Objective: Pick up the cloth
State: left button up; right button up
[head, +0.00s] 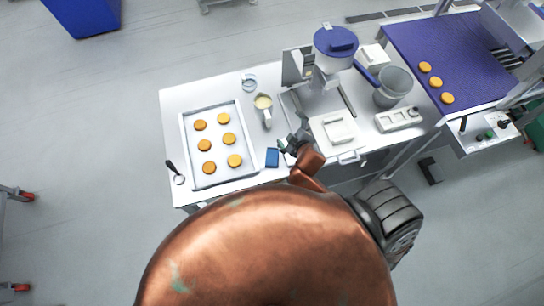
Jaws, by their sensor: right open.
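The cloth (272,158) looks like a small folded blue rectangle. It lies flat on the white table near its front edge, just right of the baking tray. My right gripper (285,146) is open and dark, above the table just right of the cloth. It looks empty, and I cannot tell its exact height or whether it touches the cloth. My left gripper is out of view.
The baking tray (213,181) holds several orange rounds. A jug (264,112) stands behind the cloth. A machine with a blue-topped hopper (335,48) and a grey bucket (392,88) stand right. A purple conveyor (440,50) carries 3 rounds.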

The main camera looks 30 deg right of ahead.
jog(key=w+a+r+n+t+y, duration=0.3)
jog(key=w+a+r+n+y, duration=0.15)
jog(key=a+r+n, duration=0.3)
jog(key=w+a+r+n+t+y, duration=0.3)
jog(key=w+a+r+n, duration=0.3)
jog(key=a+r, duration=0.25)
jog(key=s+a+n+g+y+p, duration=0.1)
jog(key=s+a+n+g+y, duration=0.3)
jog(key=a+n+y, duration=0.55)
jog(key=n+g+h+p, duration=0.1)
jog(key=n+g+h, duration=1)
jog(key=n, duration=0.6)
send_near(273, 156)
jog(key=shift+w+a+f, duration=0.2)
jog(key=shift+a+f, duration=0.35)
jog(key=shift+f, duration=0.5)
jog(key=p+x, duration=0.2)
jog(key=x, duration=0.4)
jog(key=shift+f, duration=0.45)
jog(key=shift+c, duration=0.3)
